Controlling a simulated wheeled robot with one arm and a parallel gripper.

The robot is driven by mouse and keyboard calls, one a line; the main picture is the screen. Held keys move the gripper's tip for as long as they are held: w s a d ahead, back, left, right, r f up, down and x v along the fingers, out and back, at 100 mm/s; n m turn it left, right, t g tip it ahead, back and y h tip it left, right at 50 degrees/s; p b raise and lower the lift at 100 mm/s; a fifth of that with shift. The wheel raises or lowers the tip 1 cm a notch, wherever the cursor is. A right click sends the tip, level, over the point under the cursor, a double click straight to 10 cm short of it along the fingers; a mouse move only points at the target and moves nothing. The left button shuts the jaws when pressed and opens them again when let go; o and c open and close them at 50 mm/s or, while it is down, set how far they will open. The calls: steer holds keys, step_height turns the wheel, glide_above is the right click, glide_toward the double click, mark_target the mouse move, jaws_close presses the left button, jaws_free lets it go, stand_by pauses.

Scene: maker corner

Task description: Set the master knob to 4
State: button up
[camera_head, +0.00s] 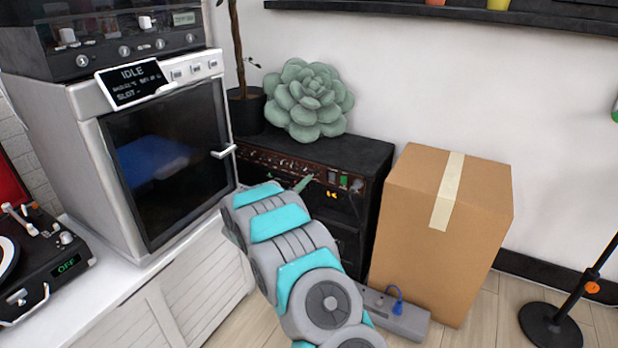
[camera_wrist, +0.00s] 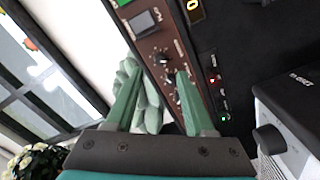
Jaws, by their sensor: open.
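The amplifier (camera_head: 362,160) is a black cabinet by the wall with a brown control panel (camera_head: 262,157) along its upper front. In the wrist view the panel (camera_wrist: 155,42) runs diagonally, with a row of small dark knobs. One dark knob (camera_wrist: 162,59) shows clearly between my fingers, with others further down the row partly hidden. The labels are too small to read, so I cannot tell which knob is the master or its setting. My gripper (camera_wrist: 157,72) is open, its green fingers apart in front of the panel. In the head view my gripper (camera_head: 303,184) is at the panel's right half.
A green succulent-shaped thing (camera_head: 308,100) sits on the amplifier. A cardboard box (camera_head: 410,230) stands close to its right. A white machine (camera_head: 165,160) with a glass door and protruding handle stands to its left. A power strip (camera_head: 405,318) lies on the floor.

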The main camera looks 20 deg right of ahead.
mark_target(314, 174)
steer(key=shift+x, duration=3.1)
jaws_close()
